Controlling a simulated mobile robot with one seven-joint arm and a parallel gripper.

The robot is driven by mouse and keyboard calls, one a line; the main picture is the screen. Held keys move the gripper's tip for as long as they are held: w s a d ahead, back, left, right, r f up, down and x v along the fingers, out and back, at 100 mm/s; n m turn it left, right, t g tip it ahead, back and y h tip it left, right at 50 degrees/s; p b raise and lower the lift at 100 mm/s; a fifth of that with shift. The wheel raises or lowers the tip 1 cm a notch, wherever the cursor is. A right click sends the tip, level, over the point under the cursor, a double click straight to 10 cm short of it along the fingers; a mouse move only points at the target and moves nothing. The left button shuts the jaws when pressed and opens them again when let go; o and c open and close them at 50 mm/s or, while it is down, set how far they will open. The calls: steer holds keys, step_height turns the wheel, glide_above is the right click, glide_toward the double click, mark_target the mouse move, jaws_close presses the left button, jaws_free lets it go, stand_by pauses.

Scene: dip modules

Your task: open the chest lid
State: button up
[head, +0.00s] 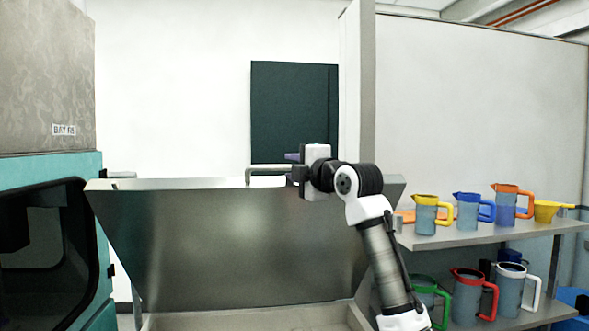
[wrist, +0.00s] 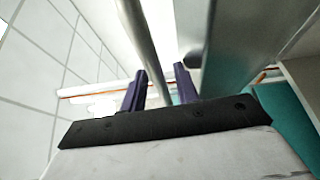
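The chest lid (head: 225,245) is a grey metal panel, raised steeply at the back of the chest (head: 255,320). Its bar handle (head: 268,168) shows above the lid's upper edge; the right part is hidden behind my gripper (head: 292,162). In the wrist view, the round grey handle bar (wrist: 146,45) runs down between the two purple fingers of my gripper (wrist: 160,88). The fingers stand apart on either side of the bar, with a narrow gap on the right. The lid's grey face (wrist: 235,45) shows to the right of the bar.
A shelf (head: 470,237) at the right holds several jugs with coloured handles and a yellow funnel (head: 547,211). More jugs stand on the lower shelf. A teal machine (head: 45,170) with a dark window stands at the left. A dark green panel (head: 293,110) hangs behind the lid.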

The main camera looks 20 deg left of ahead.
steer(key=shift+f, duration=0.15)
steer(key=b+v, duration=0.5)
steer(key=v, duration=0.9)
steer(key=shift+b, duration=0.4)
steer(key=shift+a, duration=0.1)
